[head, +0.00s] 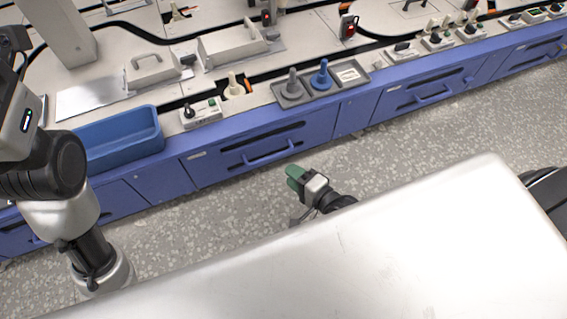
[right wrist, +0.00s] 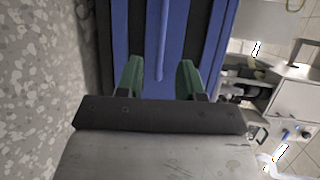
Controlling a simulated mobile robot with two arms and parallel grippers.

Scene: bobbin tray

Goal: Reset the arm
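My right gripper (head: 294,178) is in the head view, over the floor in front of the blue cabinets. Its green fingers also show in the right wrist view (right wrist: 160,80). They are apart with nothing between them. My left arm shows at the left of the head view, but its gripper is not in view. A grey tray (head: 308,97) sits on the counter edge. A grey bobbin (head: 291,86) stands in its left part and a blue bobbin (head: 322,78) in its middle part. The right gripper is apart from them, lower and nearer me.
A blue bin (head: 118,138) stands on the counter at left. A switch box (head: 201,113) and a cream bobbin-like piece (head: 234,88) are left of the tray. A blue drawer front with a handle (head: 268,156) faces the gripper. Speckled floor (head: 210,215) is clear.

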